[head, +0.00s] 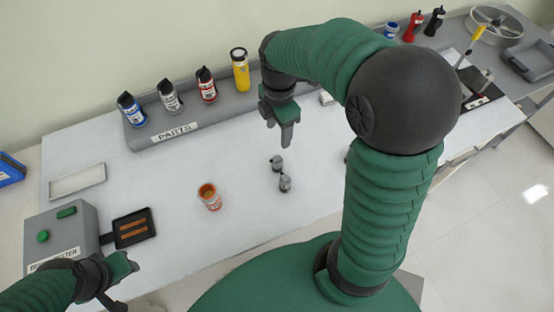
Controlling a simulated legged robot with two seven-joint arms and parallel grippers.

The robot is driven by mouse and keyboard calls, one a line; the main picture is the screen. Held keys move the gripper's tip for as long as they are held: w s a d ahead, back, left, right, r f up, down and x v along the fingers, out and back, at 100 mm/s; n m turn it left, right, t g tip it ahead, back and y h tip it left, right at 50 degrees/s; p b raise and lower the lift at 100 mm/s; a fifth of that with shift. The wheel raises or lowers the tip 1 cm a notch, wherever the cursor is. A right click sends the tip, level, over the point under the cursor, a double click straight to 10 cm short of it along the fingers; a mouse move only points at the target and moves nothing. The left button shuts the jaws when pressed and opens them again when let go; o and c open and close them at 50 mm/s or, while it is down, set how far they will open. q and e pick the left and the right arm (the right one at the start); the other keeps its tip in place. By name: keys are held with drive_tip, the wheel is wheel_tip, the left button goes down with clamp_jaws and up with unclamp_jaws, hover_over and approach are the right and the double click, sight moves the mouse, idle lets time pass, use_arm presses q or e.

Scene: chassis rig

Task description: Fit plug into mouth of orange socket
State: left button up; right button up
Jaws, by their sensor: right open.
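The orange socket (209,198) stands upright on the white table, left of centre, with its open mouth facing up. Two small grey-and-black parts, (277,162) and (285,183), sit close together to its right; either may be the plug, and I cannot tell which. My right gripper (286,140) points down above and behind these parts, open and empty. My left gripper (128,268) is low at the left, near the front of the table, apart from the socket; its jaw opening is unclear.
A grey PARTS rack (190,117) with several bottles stands along the back. A grey tester box (60,240) and a black tray (134,229) are at the left. A shallow white tray (77,182) lies behind them. The table between socket and rack is clear.

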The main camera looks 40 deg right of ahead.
hover_over(277, 159)
drive_tip(key=shift+n, duration=0.4)
drive_tip(key=f, duration=1)
drive_tip(key=shift+s+f+b, duration=0.2)
drive_tip(key=shift+f+b, duration=0.15)
drive_tip(key=f, duration=0.5)
drive_tip(key=shift+w+f, duration=0.25)
drive_tip(key=shift+f, duration=0.15)
clamp_jaws()
